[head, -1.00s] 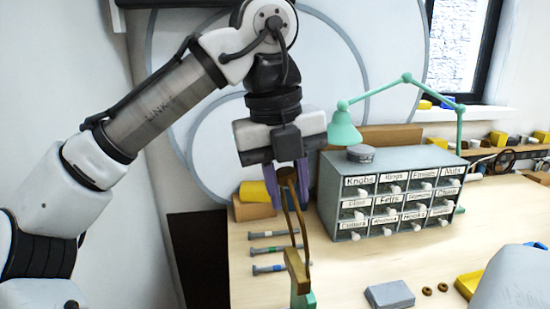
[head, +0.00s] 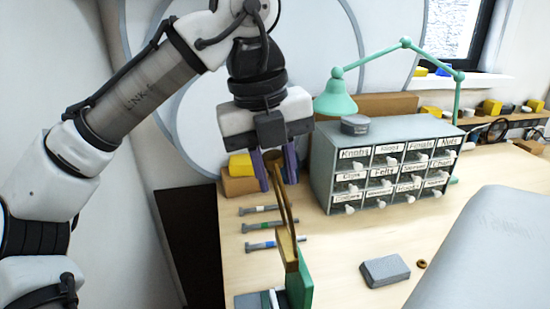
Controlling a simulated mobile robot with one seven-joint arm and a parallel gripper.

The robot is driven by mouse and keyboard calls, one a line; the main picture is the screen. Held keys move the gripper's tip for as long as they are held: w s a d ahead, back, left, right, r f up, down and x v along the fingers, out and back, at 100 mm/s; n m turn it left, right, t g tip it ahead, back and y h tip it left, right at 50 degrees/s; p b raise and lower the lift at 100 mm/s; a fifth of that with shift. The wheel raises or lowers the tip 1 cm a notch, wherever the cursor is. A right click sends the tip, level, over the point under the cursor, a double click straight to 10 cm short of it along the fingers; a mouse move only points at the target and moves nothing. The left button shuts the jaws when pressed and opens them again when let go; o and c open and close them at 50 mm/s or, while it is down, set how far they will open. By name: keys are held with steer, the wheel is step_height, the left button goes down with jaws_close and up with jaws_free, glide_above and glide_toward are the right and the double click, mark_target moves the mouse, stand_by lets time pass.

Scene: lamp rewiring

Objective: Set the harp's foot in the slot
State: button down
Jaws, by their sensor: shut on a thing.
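My gripper (head: 275,178), with purple fingers, points down at the left of the bench and is shut on the top end of the brass harp (head: 284,210). The harp is a narrow loop hanging almost upright, leaning a little. Its wider brass foot (head: 289,250) is at the lower end, in front of or against a green upright block (head: 300,279). The block is part of a fixture at the bottom edge of the picture, with grey and white pieces beside it. The slot cannot be made out, and I cannot tell whether the foot touches the fixture.
Several screwdriver-like tools (head: 262,227) lie left of the harp. A labelled drawer cabinet (head: 325,165) stands behind to the right, with a green lamp (head: 336,98) behind it. A grey block (head: 385,270) lies at right on open bench. A large grey shape covers the lower right.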

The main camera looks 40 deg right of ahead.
step_height(320, 180, down, 15)
steer(key=b, duration=0.3)
steer(key=shift+b, duration=0.35)
stand_by(1.4)
steer(key=shift+f, duration=0.1)
stand_by(0.8)
